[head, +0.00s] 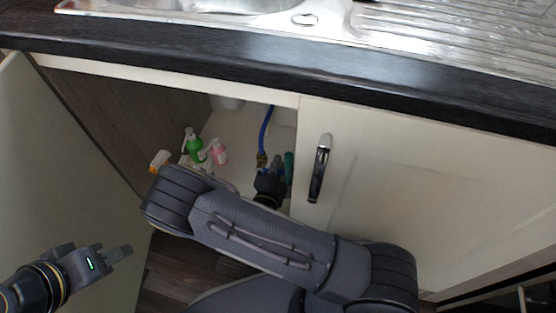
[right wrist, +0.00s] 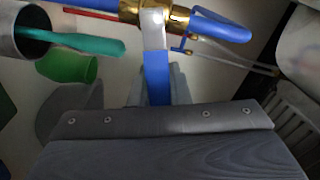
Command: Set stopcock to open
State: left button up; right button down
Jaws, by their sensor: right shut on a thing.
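The stopcock is a brass valve (right wrist: 178,18) with a lever on a silver shank and a blue grip (right wrist: 157,78). In the right wrist view the lever lies across the line of the blue hose. In the head view the brass valve (head: 262,159) sits inside the open cupboard, below a blue hose. My right gripper (head: 272,172) reaches into the cupboard. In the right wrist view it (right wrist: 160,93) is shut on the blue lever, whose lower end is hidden. My left gripper (head: 122,253) is outside, at the lower left, away from the valve; its jaw gap is unclear.
A blue hose (right wrist: 222,28) runs from the valve. Green (head: 195,147) and pink (head: 219,152) bottles stand left of it in the cupboard. A closed door (head: 390,190) with a dark handle (head: 319,170) is to the right. An open door (head: 60,190) is at the left.

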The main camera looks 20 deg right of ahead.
jog(key=shift+w+a+r+n+p, duration=0.15)
jog(key=shift+r+n+p, duration=0.25)
jog(key=shift+n+p, duration=0.5)
jog(key=shift+w+a+r+n+p, duration=0.1)
jog(key=shift+a+r+n+p, duration=0.2)
jog(key=shift+n+p, duration=0.55)
jog(key=shift+d, duration=0.1)
jog(key=shift+s, duration=0.1)
jog(key=c, duration=1.4)
grip_release()
jog(key=shift+o, duration=0.2)
jog(key=p+v, duration=0.1)
jog(key=v, duration=0.6)
jog(key=shift+s+a+p, duration=0.25)
jog(key=shift+s+p, duration=0.05)
jog(key=shift+c, duration=0.2)
